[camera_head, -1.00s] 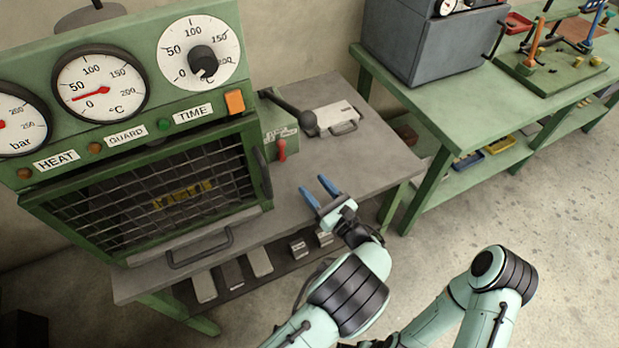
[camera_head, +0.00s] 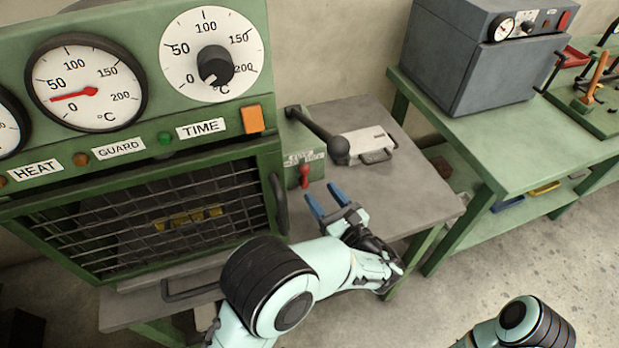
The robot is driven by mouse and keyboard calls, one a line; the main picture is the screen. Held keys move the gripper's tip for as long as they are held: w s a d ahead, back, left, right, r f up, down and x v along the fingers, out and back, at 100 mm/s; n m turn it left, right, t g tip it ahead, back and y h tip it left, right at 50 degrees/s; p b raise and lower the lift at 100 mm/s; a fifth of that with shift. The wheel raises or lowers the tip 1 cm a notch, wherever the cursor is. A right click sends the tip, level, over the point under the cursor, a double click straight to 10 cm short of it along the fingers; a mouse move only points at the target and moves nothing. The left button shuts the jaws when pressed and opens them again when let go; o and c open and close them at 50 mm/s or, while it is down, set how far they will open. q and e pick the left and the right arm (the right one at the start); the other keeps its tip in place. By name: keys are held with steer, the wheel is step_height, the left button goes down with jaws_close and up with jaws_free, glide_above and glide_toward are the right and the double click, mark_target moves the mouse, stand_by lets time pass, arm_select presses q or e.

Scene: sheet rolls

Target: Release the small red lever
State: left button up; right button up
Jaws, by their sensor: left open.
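The small red lever (camera_head: 305,176) hangs on the front of a green box (camera_head: 297,140) at the right side of the press. A label sits beside the lever. My left gripper (camera_head: 321,193) has two blue fingers, spread apart and empty. It is just below and to the right of the red lever in the head view, pointing toward it. I see no contact with the lever. My right gripper is out of view; only part of my right arm shows at the bottom right.
A long black-knobbed lever (camera_head: 328,138) sticks out above the red one. The mesh guard (camera_head: 130,215) and its handle are to the left. A pale plate with a handle (camera_head: 365,145) lies on the grey tabletop (camera_head: 415,190). A green bench (camera_head: 500,145) stands at the right.

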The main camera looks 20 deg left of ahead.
mark_target(306, 174)
arm_select(q)
steer(key=x, duration=0.6)
steer(key=shift+w+a, duration=0.3)
jaws_close()
